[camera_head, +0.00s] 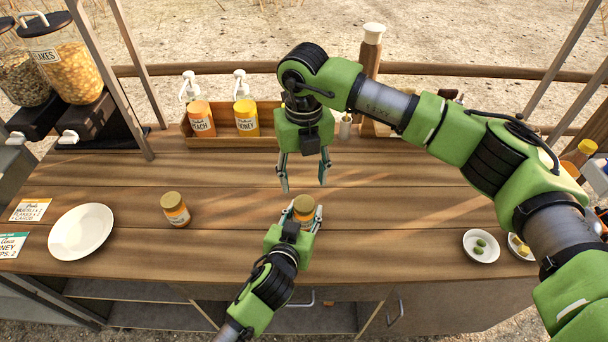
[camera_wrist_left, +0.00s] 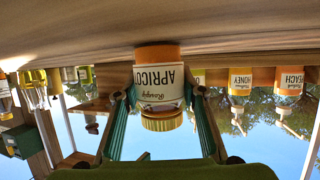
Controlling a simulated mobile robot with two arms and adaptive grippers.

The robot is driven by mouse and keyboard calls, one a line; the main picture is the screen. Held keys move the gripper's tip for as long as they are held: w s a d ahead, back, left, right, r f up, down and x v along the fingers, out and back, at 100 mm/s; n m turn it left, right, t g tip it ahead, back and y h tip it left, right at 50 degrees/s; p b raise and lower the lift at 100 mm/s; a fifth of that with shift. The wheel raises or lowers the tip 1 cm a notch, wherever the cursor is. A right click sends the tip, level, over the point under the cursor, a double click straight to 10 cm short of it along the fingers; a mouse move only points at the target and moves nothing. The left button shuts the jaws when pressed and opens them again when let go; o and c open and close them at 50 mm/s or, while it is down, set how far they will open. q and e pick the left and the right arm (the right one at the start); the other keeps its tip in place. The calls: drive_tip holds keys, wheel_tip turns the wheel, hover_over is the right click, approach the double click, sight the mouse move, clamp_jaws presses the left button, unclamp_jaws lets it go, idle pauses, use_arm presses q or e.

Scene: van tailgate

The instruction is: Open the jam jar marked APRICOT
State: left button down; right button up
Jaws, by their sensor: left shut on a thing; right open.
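The apricot jar (camera_head: 304,206) stands on the wooden counter at the middle front, with its gold lid on top. In the left wrist view the jar (camera_wrist_left: 158,88) appears upside down and its label reads APRICOT. My left gripper (camera_head: 304,220) is shut on the jar's body from the front, one finger on each side. My right gripper (camera_head: 304,188) is open and empty, pointing down just behind and above the jar. A second gold-lidded jar (camera_head: 175,210) stands to the left; its label is too small to read.
A white plate (camera_head: 81,232) and two cards lie at the left. Peach (camera_head: 201,122) and honey (camera_head: 246,120) pump bottles stand in a wooden rack at the back. A small dish with green olives (camera_head: 480,246) is at the right. The counter between the jars is clear.

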sight(304, 203)
drive_tip(key=m, duration=0.9)
drive_tip(key=shift+m, duration=0.3)
use_arm(q)
drive_tip(key=shift+f, duration=0.1)
use_arm(e)
drive_tip(key=m, duration=0.5)
drive_tip(key=shift+m, duration=0.3)
drive_tip(key=m, duration=0.5)
drive_tip(key=shift+m, duration=0.3)
drive_tip(key=shift+f, duration=4)
